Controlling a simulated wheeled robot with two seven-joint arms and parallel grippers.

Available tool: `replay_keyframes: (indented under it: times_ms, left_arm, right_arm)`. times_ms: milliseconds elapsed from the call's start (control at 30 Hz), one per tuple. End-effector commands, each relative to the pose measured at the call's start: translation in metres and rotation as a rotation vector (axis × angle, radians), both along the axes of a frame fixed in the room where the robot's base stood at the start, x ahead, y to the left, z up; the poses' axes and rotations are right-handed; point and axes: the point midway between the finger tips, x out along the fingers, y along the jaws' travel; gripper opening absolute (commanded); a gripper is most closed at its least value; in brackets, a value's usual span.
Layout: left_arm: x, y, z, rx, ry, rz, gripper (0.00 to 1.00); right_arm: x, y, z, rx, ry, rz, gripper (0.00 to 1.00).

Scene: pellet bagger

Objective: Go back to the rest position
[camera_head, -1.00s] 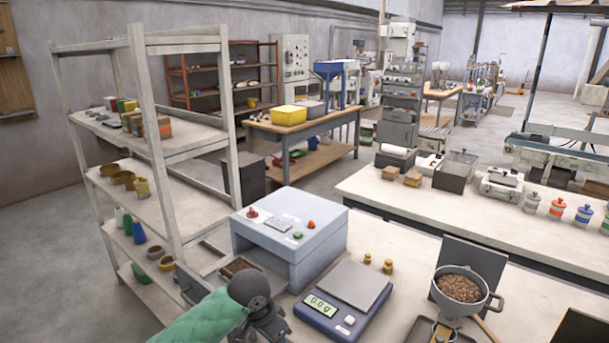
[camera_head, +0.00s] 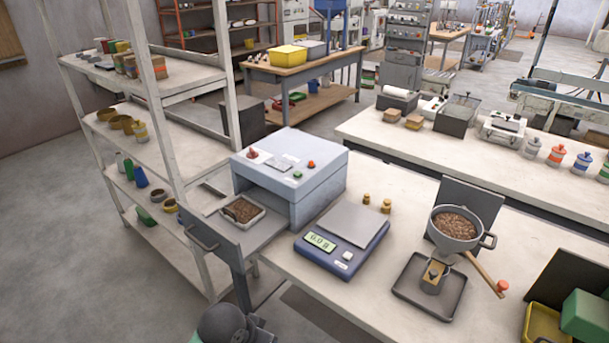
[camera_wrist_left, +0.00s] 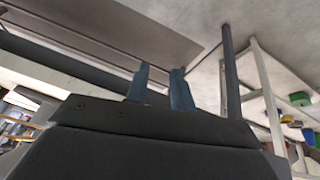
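My left arm shows only at the bottom edge of the head view, with a dark joint low beside the bench; its fingers are not clearly seen there. In the left wrist view my left gripper (camera_wrist_left: 160,88) has its two fingers apart with nothing between them, below a table underside. My right gripper is in neither view.
A grey sealer-like machine (camera_head: 308,176) has a side shelf (camera_head: 205,232) bearing a tray of brown pellets (camera_head: 243,211). A scale (camera_head: 343,241), a pellet-filled hopper (camera_head: 456,226) and a dark tray (camera_head: 410,284) stand on the bench. Shelving (camera_head: 160,80) stands left; the floor (camera_head: 60,240) there is clear.

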Motion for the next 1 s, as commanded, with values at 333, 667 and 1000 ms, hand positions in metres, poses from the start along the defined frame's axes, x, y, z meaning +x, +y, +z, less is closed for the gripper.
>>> replay_keyframes:
  times_ms: [333,667,1000]
  left_arm:
    - [-0.066,0.053,-0.029,0.062,0.017,0.167,0.24]
    - [-0.108,0.091,-0.040,0.135,0.034,0.259,0.24]
    - [-0.137,0.115,-0.045,0.187,0.051,0.311,0.24]
  right_arm:
    - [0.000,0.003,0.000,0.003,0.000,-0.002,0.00]
    - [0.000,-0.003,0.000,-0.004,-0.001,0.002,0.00]
    - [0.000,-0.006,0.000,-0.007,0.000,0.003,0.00]
